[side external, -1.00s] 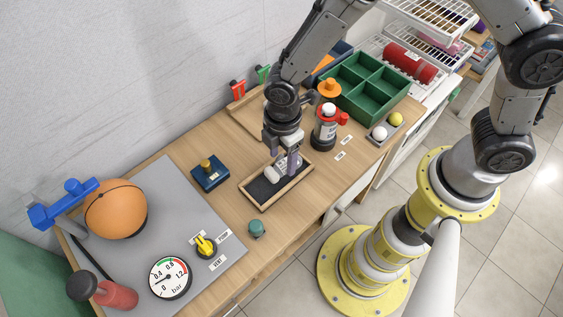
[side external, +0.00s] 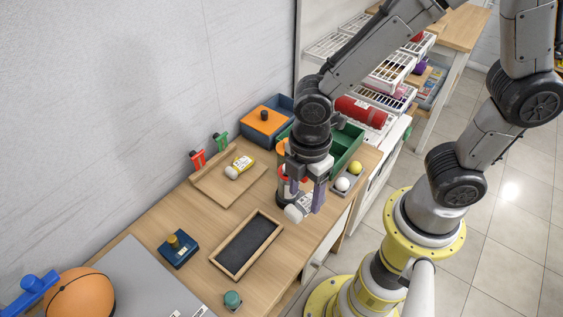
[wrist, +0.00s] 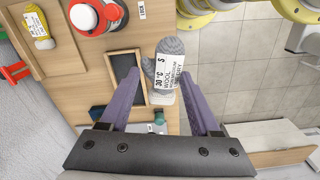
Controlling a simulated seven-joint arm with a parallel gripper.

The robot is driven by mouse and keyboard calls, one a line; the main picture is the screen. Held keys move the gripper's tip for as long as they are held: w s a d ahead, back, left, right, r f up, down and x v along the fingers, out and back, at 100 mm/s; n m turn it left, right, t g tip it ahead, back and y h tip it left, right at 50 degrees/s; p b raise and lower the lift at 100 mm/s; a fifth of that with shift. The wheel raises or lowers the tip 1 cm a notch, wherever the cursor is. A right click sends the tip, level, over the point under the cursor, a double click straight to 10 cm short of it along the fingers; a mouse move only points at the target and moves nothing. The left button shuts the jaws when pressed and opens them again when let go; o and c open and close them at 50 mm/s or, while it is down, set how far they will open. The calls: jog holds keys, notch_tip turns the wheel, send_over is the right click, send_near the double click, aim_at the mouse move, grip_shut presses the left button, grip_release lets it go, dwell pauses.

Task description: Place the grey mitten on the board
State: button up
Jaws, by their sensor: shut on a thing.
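The grey mitten (side external: 298,211) is knitted and carries a white label reading wool and S. It also shows in the wrist view (wrist: 170,48). My gripper (side external: 302,194) is shut on it, with purple fingers on either side of it in the wrist view (wrist: 159,85). It is held above the table near the front edge, right of the dark framed tray (side external: 247,247), which is empty. The wooden board (side external: 214,188), with a red and a green clip at its back, lies farther back and left. A yellow mitten (side external: 240,166) lies on the board.
A red-and-white container (wrist: 95,15) stands close behind my gripper, mostly hidden in the side view. A green compartment box (side external: 348,142) and two balls on a small tray (side external: 347,180) are to the right. A blue block with a knob (side external: 178,248) lies left. Bare wood lies between tray and board.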

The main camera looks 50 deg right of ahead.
aim_at(197, 159)
jog(key=w+d+r+m, duration=0.3)
jog(key=w+d+m, duration=0.4)
jog(key=w, duration=0.5)
jog(key=w+d+r+m, duration=0.4)
jog(key=w+d+m, duration=0.25)
jog(key=w, duration=0.55)
jog(key=s+a+f+m, duration=0.8)
jog(key=s+a+m, duration=0.2)
jog(key=s+m, duration=0.15)
jog(key=w+a+f, duration=0.1)
jog(key=w+f, duration=0.1)
jog(key=w, duration=0.2)
jog(key=w+a+f, duration=0.1)
jog(key=w+f, duration=0.2)
jog(key=w, duration=0.1)
jog(key=w+a+f, duration=0.1)
jog(key=w+f, duration=0.2)
jog(key=w, duration=0.2)
jog(key=shift+a, duration=0.25)
jog(key=shift+w+a+f, duration=0.1)
jog(key=shift+w+f, duration=0.4)
jog(key=shift+f, duration=0.05)
jog(key=shift+w+f, duration=0.15)
jog(key=shift+f, duration=1.45)
